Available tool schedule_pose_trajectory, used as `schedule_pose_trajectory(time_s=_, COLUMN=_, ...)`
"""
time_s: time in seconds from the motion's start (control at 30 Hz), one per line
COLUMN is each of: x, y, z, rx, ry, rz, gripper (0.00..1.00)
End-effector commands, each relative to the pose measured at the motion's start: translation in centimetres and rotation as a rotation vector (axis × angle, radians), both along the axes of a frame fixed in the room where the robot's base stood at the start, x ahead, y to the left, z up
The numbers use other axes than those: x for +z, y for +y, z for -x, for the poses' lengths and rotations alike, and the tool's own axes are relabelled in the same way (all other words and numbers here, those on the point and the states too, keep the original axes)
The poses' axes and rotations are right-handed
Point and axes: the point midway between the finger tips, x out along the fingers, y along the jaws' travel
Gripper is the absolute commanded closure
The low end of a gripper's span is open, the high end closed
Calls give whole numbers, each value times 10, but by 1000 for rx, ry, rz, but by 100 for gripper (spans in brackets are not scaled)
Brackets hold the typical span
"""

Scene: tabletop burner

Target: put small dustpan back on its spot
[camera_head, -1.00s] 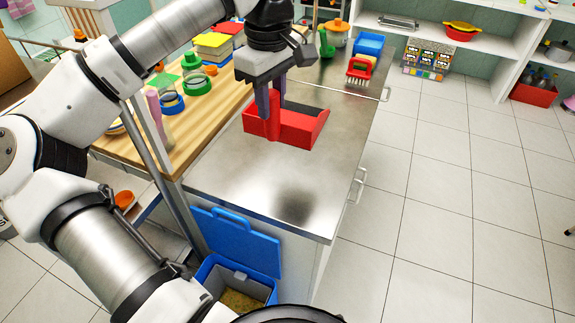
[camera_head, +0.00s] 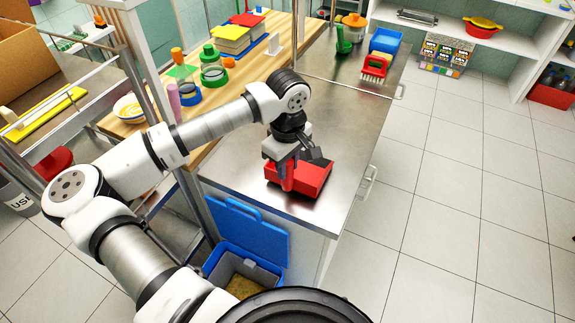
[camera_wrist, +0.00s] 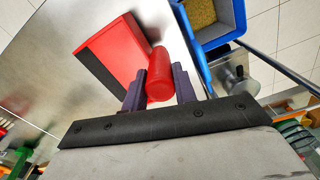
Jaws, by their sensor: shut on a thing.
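The small dustpan is red with a dark edge strip (camera_head: 312,180). In the head view it is at the near end of the steel counter (camera_head: 345,135); I cannot tell whether it touches the top. My gripper (camera_head: 287,180) is above its left side, pointing down. In the wrist view the dustpan (camera_wrist: 118,55) has its rounded red handle (camera_wrist: 160,75) between the two dark fingers of my gripper (camera_wrist: 160,88), which is shut on it. The spot for the dustpan cannot be made out.
A blue bin (camera_head: 250,232) with its lid up stands below the counter's near end. A red brush (camera_head: 375,66) and a blue box (camera_head: 386,40) are at the counter's far end. A wooden board with jars and books lies to the left. The counter's middle is clear.

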Motion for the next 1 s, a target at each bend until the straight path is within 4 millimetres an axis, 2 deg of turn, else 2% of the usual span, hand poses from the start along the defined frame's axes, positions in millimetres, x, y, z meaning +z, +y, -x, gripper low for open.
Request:
schedule_pose_trajectory(time_s=0.17, x=-15, y=0, z=0, rx=-1, ry=-1, rz=1, gripper=100)
schedule_pose_trajectory(time_s=0.57, x=-20, y=0, z=0, rx=0, ry=-1, rz=0, gripper=100)
schedule_pose_trajectory(time_s=0.6, x=-19, y=0, z=0, rx=0, ry=-1, rz=-1, gripper=68)
schedule_pose_trajectory(time_s=0.73, x=-19, y=0, z=0, rx=0, ry=0, rz=0, gripper=51)
schedule_pose_trajectory(time_s=1.0, x=-18, y=0, z=0, rx=0, ry=0, rz=0, gripper=50)
